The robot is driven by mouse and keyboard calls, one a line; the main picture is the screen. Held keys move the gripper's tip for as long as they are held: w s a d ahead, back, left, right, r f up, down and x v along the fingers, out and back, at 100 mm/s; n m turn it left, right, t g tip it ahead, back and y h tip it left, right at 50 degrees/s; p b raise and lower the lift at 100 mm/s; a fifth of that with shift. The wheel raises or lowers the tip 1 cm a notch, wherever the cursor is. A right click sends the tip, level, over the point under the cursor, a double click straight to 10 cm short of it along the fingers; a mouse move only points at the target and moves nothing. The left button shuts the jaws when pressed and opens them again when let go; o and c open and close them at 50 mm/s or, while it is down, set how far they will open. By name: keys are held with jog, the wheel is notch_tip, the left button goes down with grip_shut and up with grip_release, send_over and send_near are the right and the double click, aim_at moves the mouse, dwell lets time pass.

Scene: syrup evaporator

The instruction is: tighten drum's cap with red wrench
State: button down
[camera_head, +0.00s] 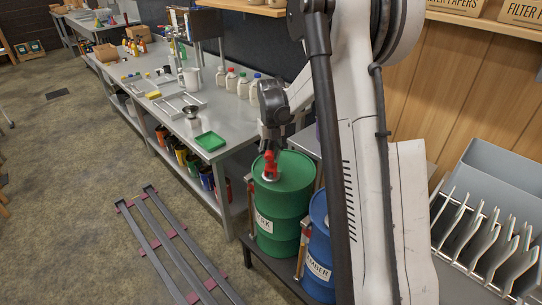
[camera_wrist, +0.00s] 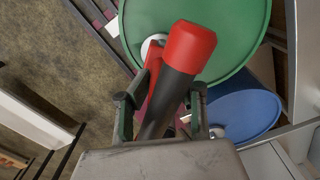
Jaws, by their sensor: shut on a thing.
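The green drum (camera_head: 287,190) stands on a low rack beside the workbench, with a label on its front. Its top fills the upper part of the wrist view (camera_wrist: 240,40). A white cap (camera_wrist: 154,44) shows there near the drum's rim, partly hidden by the red wrench (camera_wrist: 188,48). My gripper (camera_wrist: 161,108) is shut on the wrench, which has a dark shaft and red parts. In the head view the wrench (camera_head: 269,160) is over the drum's top, below my gripper (camera_head: 273,140). I cannot tell whether the wrench touches the cap.
A blue drum (camera_head: 320,235) stands close to the right of the green one, partly behind my arm. The workbench (camera_head: 226,118) with a green tray (camera_head: 210,141) and bottles is behind. A rack of upright plates (camera_head: 480,240) is at right. Rails (camera_head: 165,240) lie on the floor.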

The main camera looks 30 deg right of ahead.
aim_at(271, 142)
jog(key=shift+r+p, duration=1.45)
jog(key=shift+r, duration=1.5)
jog(key=shift+f+n+b, duration=0.6)
jog(key=shift+f+b, duration=0.1)
jog(key=shift+f, duration=0.15)
jog(key=shift+n, duration=1)
jog(key=n+b, duration=0.1)
jog(key=n, duration=0.6)
jog(key=shift+b, duration=0.3)
